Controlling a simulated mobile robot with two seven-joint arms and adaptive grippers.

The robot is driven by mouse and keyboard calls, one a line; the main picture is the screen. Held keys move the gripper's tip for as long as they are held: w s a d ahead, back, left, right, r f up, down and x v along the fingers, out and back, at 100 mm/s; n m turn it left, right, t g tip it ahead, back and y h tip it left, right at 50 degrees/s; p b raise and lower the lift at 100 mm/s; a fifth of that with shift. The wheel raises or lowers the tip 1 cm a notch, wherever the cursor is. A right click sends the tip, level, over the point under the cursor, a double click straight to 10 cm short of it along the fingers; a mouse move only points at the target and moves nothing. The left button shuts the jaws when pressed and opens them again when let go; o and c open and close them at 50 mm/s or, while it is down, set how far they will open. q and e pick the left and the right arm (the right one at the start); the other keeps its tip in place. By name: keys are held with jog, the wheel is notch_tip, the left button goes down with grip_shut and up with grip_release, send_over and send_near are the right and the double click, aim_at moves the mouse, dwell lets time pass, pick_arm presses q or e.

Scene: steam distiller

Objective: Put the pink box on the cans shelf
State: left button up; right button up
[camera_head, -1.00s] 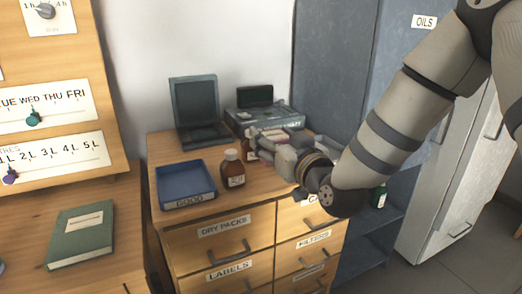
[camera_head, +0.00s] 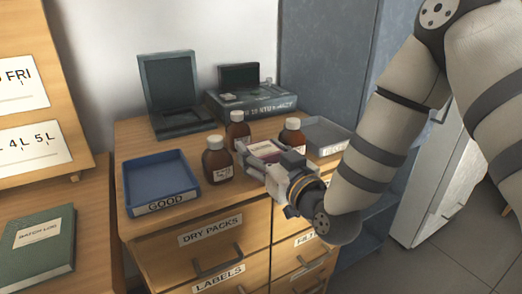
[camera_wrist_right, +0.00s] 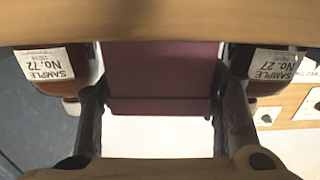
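The pink box (camera_head: 266,149) stands on the wooden drawer cabinet among brown bottles, partly hidden by my right gripper (camera_head: 262,157). In the right wrist view the box (camera_wrist_right: 163,75) shows as a dark maroon block between the two spread fingers (camera_wrist_right: 160,112). The fingers flank its sides; thin gaps seem to show, though contact is hard to judge. The box seems to rest on the cabinet top. I cannot make out a shelf marked for cans. My left gripper is not in view.
Brown bottles (camera_head: 217,159), (camera_head: 237,130) and (camera_head: 292,134) stand close around the box. A blue tray marked GOOD (camera_head: 162,205) is at left, and a grey tray (camera_head: 325,133) at right. A dark case (camera_head: 171,85) stands behind. Blue-grey lockers (camera_head: 330,60) rise at right.

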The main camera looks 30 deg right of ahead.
jog(key=shift+o, duration=1.1)
jog(key=shift+s+r, duration=0.1)
jog(key=shift+r, duration=0.05)
